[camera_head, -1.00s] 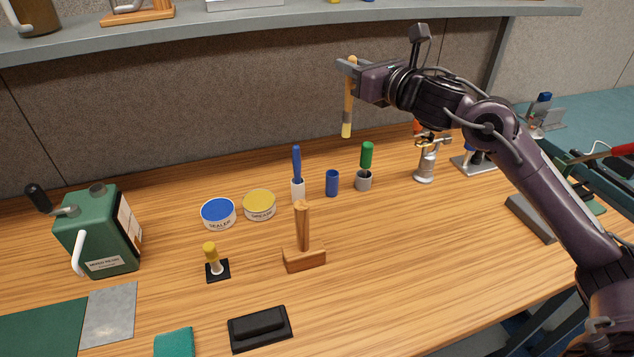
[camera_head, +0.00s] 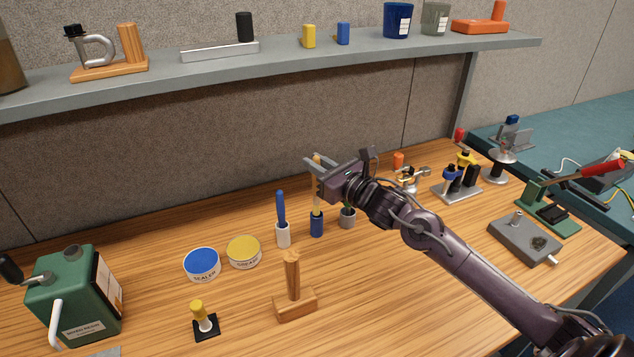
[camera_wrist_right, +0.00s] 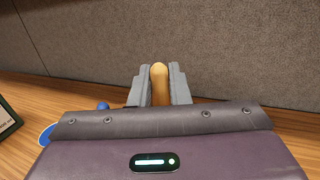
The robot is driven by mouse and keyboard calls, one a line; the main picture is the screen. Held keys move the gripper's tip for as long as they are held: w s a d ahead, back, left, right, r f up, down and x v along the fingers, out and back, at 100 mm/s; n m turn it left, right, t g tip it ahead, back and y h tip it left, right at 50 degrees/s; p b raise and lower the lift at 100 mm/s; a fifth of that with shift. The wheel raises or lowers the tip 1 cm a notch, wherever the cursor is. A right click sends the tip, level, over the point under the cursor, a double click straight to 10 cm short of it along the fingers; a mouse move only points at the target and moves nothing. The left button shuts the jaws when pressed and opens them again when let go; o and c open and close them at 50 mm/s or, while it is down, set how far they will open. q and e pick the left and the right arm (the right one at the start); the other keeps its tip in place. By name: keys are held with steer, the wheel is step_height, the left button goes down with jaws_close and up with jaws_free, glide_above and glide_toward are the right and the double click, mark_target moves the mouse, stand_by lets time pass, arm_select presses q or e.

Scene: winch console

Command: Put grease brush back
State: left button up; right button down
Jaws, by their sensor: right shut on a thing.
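The grease brush (camera_head: 317,195) has a light wooden handle and stands upright. My right gripper (camera_head: 317,174) is shut on the upper part of its handle. The rounded top of the handle (camera_wrist_right: 160,82) shows between the two fingers in the right wrist view. The brush's lower end is at the mouth of the blue cup (camera_head: 316,225) and hidden by it, so it appears to be inside; I cannot tell how deep. The yellow grease tin (camera_head: 243,252) stands to the left on the bench. My left gripper is not in view.
A white cup holding a blue-handled tool (camera_head: 282,218) stands close left of the blue cup. A grey cup (camera_head: 347,219) stands close right, its green tool mostly hidden by my gripper. A wooden stand (camera_head: 294,302) is in front. The shelf (camera_head: 180,75) runs above and behind.

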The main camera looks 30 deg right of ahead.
mark_target(316, 199)
steer(key=shift+s+a+f+g, duration=0.1)
steer(key=shift+f+g, duration=0.05)
steer(key=shift+f, duration=0.45)
steer(key=shift+s+a+f+g, duration=0.1)
steer(key=shift+f+g, duration=0.05)
steer(key=shift+f, duration=0.4)
steer(key=f, duration=0.4)
steer(key=shift+w+d+f+p, duration=0.15)
steer(key=shift+w+f+p, duration=0.15)
steer(key=shift+w+p, duration=0.1)
steer(key=shift+w+d, duration=0.1)
steer(key=shift+d, duration=0.05)
steer(key=shift+s+r, duration=0.25)
steer(key=shift+r, duration=0.05)
steer(key=shift+f, duration=0.1)
steer(key=shift+w+f+b, duration=0.1)
steer(key=shift+f+b, duration=0.15)
steer(key=shift+b, duration=0.2)
steer(key=c, duration=1.4)
jaws_free()
steer(key=shift+r, duration=0.1)
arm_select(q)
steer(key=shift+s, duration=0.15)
arm_select(e)
steer(key=shift+r, duration=0.1)
